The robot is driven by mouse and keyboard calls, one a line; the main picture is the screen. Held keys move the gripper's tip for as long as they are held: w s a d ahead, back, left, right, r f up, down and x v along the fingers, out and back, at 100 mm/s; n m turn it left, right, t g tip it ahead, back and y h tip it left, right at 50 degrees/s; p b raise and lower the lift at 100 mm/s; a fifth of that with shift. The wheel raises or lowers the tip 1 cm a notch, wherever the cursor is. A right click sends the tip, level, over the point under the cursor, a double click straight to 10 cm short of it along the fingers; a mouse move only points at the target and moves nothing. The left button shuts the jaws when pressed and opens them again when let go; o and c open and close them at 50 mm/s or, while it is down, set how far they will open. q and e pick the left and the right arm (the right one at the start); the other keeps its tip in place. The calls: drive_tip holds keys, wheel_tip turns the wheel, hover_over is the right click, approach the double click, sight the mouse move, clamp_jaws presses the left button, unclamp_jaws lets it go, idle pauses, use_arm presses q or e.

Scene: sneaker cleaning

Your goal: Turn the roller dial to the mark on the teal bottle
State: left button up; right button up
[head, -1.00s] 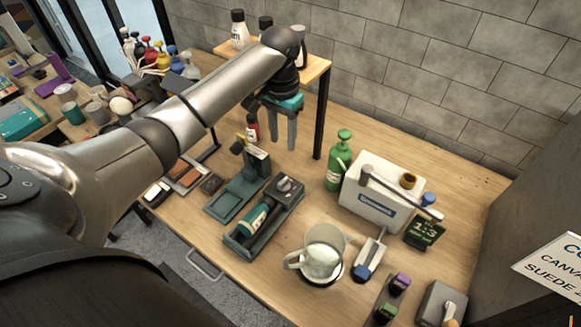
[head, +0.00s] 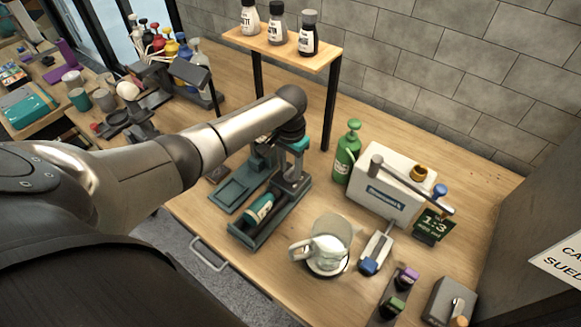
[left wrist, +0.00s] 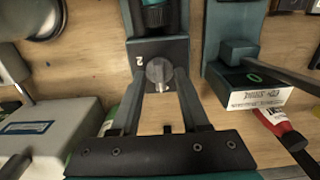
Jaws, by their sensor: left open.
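The teal bottle (head: 259,208) lies on its side in a dark teal roller tray (head: 240,238). Its dark end also shows at the top of the left wrist view (left wrist: 155,14). A round grey dial knob (left wrist: 159,72) sits on a dark block (left wrist: 172,50) at the tray's far end, with a small pale mark beside it. My left gripper (head: 291,172) is over that end of the tray. In the left wrist view its two open fingers (left wrist: 160,80) stand on either side of the knob; I cannot tell whether they touch it. My right gripper is not in view.
A green bottle (head: 347,152) and a white machine (head: 375,195) stand right of the tray. A clear pitcher (head: 328,245) is in front. A shelf (head: 290,50) with several bottles is behind. A red-capped bottle (left wrist: 284,130) lies near the neighbouring stand (left wrist: 235,50).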

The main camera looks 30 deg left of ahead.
use_arm(q)
drive_tip(key=shift+c, duration=0.3)
clamp_jaws()
idle(0.3)
